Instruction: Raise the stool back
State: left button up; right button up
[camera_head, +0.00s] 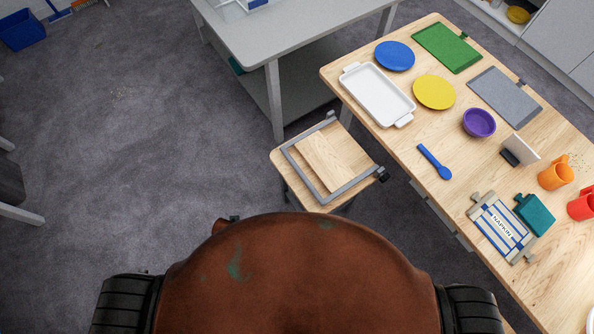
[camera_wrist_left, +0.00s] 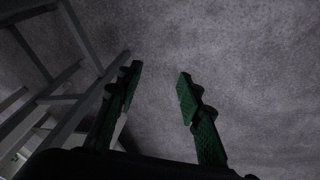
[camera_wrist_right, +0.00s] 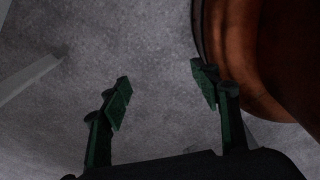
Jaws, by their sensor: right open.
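A wooden stool (camera_head: 288,168) stands beside the long table in the head view. Its back, a grey frame with a wooden panel (camera_head: 333,160), lies folded down flat over the seat. A dark knob (camera_head: 383,174) sits at the frame's right corner. My left gripper (camera_wrist_left: 157,80) is open and empty in the left wrist view, over grey floor. My right gripper (camera_wrist_right: 162,80) is open and empty in the right wrist view, over grey floor beside my brown body. Neither gripper shows in the head view, and neither touches the stool.
A grey table (camera_head: 300,40) stands behind the stool. The floor (camera_head: 120,130) at left is largely clear.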

pick_arm(q)
jog(key=w+d+r+h+p, duration=0.1)
jog(key=w+d+r, duration=0.45)
jog(key=r, duration=0.45)
jog(key=w+d+r+h+p, duration=0.1)
jog(key=w+d+r, duration=0.5)
jog(key=r, duration=0.4)
jog(key=n+h+p, duration=0.1)
jog(key=n, duration=0.1)
send_near(300, 172)
jog(key=f, duration=0.1)
jog(key=s+f, duration=0.1)
jog(key=f, duration=0.1)
jog(key=d+f, duration=0.1)
jog(key=shift+s+f, duration=0.15)
notch_tip(300, 172, up, 4)
jog(key=w+n+g+y+p, duration=0.1)
jog(key=w+n+y, duration=0.1)
jog(key=n, duration=0.2)
jog(key=x, duration=0.2)
jog(key=b+x, duration=0.1)
jog(key=x, duration=0.5)
jog(key=shift+d, duration=0.4)
jog(key=shift+c, duration=0.6)
grip_shut()
